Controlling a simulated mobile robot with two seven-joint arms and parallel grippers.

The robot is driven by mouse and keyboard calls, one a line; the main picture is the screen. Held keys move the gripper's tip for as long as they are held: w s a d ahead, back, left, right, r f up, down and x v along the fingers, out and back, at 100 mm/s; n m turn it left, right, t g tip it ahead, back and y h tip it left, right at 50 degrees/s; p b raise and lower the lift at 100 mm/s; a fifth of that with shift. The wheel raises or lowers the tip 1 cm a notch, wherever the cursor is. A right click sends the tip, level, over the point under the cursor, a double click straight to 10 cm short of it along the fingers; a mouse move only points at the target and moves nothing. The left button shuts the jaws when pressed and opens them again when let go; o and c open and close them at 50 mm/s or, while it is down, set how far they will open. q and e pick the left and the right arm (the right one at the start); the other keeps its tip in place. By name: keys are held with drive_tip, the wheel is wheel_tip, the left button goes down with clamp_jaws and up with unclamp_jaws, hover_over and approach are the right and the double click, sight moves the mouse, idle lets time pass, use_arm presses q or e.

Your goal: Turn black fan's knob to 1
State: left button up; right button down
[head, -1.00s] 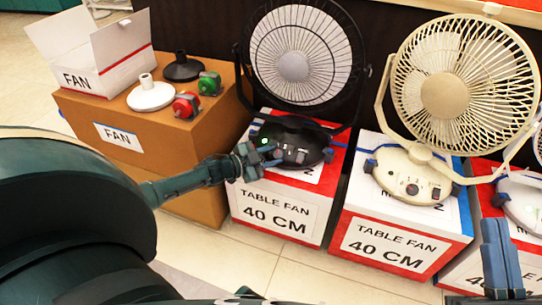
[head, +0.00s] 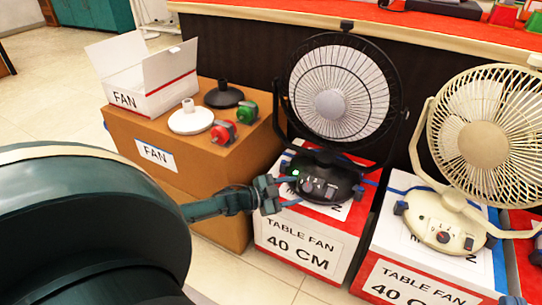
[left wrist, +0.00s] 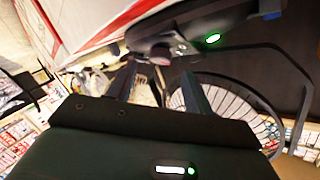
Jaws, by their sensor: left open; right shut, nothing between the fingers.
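The black fan (head: 340,92) stands on a red and white box, and its black base (head: 332,190) faces me with a lit green light. My left gripper (head: 291,191) is open at the front left of this base. In the left wrist view the fan base (left wrist: 190,20) is upside down, with a round knob (left wrist: 160,55) near the gap between the open fingers (left wrist: 158,85). I cannot tell if they touch it, nor read the knob's setting. Only a tip of my right gripper (head: 512,299) shows at the bottom right edge; it is shut and empty.
A cream fan (head: 480,145) stands on a similar box to the right. A brown carton (head: 215,165) on the left carries an open white FAN box (head: 160,85), white and black stands, and red and green parts. A red-topped counter (head: 300,25) runs behind.

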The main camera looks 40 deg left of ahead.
use_arm(q)
drive_tip(key=p+v, duration=0.3)
drive_tip(key=v, duration=0.6)
drive_tip(key=shift+s, duration=0.2)
use_arm(e)
drive_tip(key=shift+s+d+f+g+h, duration=0.15)
drive_tip(key=shift+s+f+g+h, duration=0.2)
drive_tip(key=shift+f+h, duration=0.25)
use_arm(q)
drive_tip(key=shift+s+a, duration=0.1)
